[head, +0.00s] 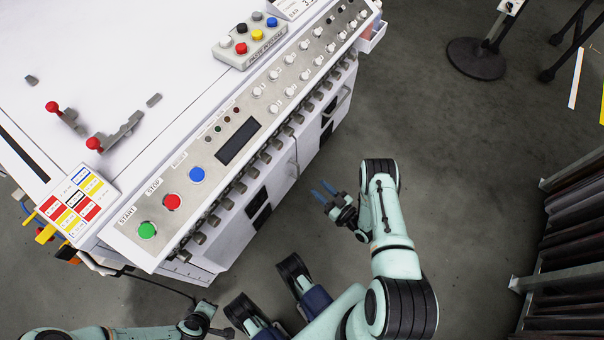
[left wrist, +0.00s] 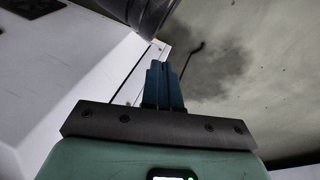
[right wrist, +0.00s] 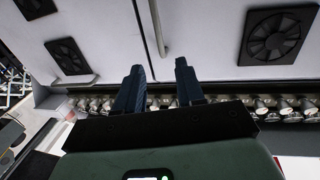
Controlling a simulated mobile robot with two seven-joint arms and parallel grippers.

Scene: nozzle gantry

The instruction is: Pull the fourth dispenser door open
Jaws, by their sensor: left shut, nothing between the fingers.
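The white machine's front (head: 290,165) carries cabinet doors with dark vents below a row of nozzles; I cannot tell which door counts as the fourth. In the right wrist view a pale door (right wrist: 110,30) with a vertical bar handle (right wrist: 158,28) faces my right gripper. All the doors in view look closed. My right gripper (head: 323,191) is open and empty, in front of the machine and apart from it; its two separated fingers show in the right wrist view (right wrist: 160,85). My left gripper (left wrist: 164,84) is shut and empty, low beside the machine's side.
A control panel with green (head: 147,230), red and blue buttons runs along the machine's edge. A small open bin (head: 371,37) sticks out at its far end. A dark round stand base (head: 475,58) is on the floor, and a rack (head: 570,250) stands at right. Floor between is clear.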

